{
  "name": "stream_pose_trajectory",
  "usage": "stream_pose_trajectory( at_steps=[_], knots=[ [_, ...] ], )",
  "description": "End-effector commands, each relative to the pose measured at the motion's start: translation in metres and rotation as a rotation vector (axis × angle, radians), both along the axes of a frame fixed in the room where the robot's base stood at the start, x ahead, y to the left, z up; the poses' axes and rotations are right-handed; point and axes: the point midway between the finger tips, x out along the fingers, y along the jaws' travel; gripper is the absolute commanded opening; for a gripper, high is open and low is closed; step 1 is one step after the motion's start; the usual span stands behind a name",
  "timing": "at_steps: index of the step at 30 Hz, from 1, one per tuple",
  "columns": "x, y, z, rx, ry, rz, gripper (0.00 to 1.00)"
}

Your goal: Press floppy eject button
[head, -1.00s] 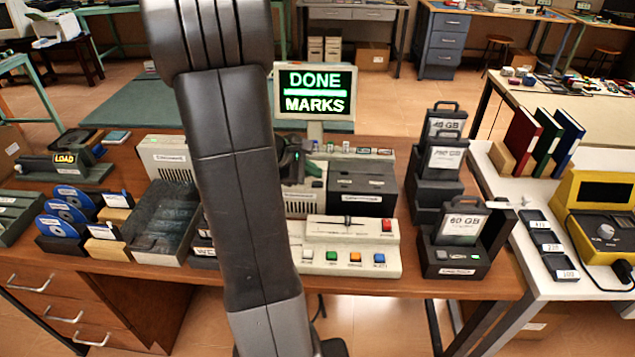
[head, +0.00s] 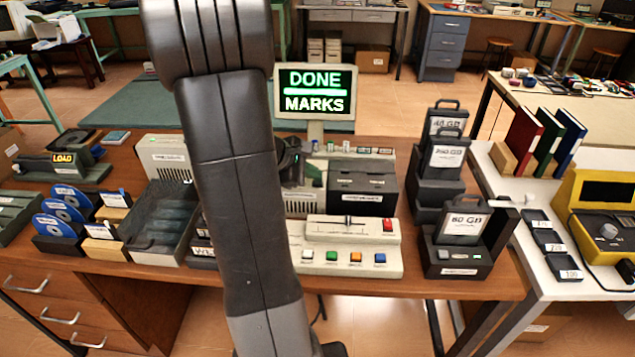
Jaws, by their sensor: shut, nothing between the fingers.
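My gripper (head: 292,168) is partly hidden behind my arm, low over the desk and just below the monitor. It is shut and empty. It is in front of a beige unit with a labelled front (head: 303,202), which stands at the middle of the desk, left of a black box. Another beige box (head: 166,156) with a label stands to the left of my arm. I cannot make out a floppy eject button, and my arm covers part of the desk. Whether the gripper touches the beige unit I cannot tell.
The monitor (head: 316,92) reads DONE and MARKS. A black box (head: 361,188) stands right of the gripper. A control panel (head: 350,258) with a slider and coloured buttons lies in front. Drive cases (head: 462,225) stand at the right, disc holders (head: 58,232) at the left.

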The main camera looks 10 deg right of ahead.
Motion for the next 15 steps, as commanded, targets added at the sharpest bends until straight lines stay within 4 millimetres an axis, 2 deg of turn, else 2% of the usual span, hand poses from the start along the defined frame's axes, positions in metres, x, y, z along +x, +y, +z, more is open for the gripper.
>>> stream_pose_trajectory(
  at_steps=[15],
  knots=[
    [0.0001,0.0000,-0.0062,0.000,0.000,0.000,0.00]
  ],
)
